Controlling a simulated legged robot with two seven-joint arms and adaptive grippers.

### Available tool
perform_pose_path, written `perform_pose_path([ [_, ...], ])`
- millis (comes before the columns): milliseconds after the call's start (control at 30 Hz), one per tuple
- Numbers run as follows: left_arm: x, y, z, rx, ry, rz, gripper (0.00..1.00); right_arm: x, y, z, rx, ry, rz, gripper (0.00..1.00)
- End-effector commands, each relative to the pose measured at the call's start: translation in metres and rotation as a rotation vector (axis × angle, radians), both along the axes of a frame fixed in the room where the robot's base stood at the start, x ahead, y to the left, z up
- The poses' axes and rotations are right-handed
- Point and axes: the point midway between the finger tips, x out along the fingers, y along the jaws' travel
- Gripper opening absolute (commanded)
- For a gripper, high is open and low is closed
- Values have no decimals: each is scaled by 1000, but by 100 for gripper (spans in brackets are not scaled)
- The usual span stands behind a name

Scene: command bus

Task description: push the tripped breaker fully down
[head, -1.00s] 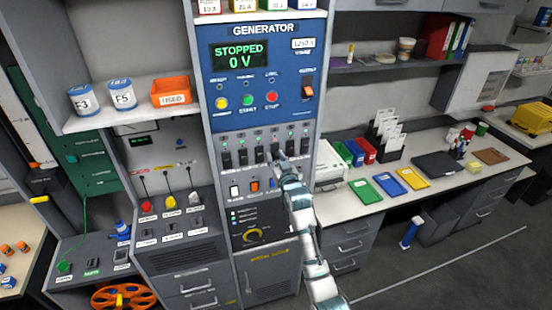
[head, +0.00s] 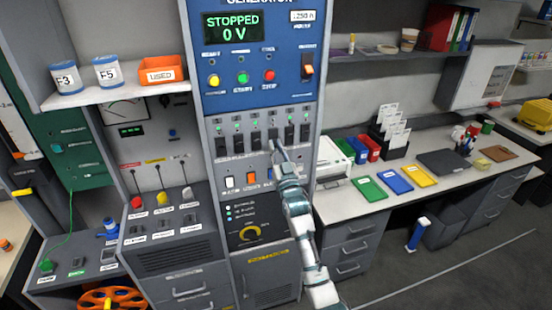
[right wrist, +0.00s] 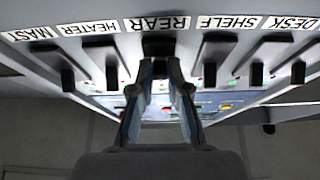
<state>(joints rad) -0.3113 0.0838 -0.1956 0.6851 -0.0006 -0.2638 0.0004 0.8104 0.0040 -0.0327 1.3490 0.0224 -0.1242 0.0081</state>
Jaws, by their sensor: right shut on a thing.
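A row of black breaker levers (head: 238,143) sits on the grey panel below the blue generator face. In the right wrist view the lever labelled REAR (right wrist: 158,45) is between my right fingertips, with the SHELF lever (right wrist: 211,72) and the HEATER lever (right wrist: 112,76) on either side. My right gripper (right wrist: 160,66) is shut on the REAR lever; in the head view it reaches up from below to the fourth lever from the left (head: 276,147). The fingers partly cover this lever, and I cannot tell its exact position. My left gripper is out of view.
The neighbouring levers stand close on both sides. A shelf with an orange bin (head: 161,73) juts out at the left; a desk with coloured trays (head: 395,180) is at the right.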

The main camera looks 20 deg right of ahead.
Motion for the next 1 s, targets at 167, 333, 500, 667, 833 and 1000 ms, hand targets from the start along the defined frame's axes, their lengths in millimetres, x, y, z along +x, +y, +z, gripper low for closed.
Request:
perform_pose_path([
  [167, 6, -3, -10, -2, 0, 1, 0, 2, -1, -9, 2, -35, -1, 0],
  [333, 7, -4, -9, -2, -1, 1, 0, 2, 0, -8, 2, -38, -1, 0],
  [500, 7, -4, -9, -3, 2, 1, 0, 2, 0, -8, 2, -37, -1, 23],
  [667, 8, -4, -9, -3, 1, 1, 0, 1, 0, -6, 2, -41, -1, 41],
  [833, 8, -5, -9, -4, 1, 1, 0, 1, -1, -5, 1, -43, -1, 41],
  [1000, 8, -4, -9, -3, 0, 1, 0, -7, -1, -10, 1, -43, -1, 41],
])
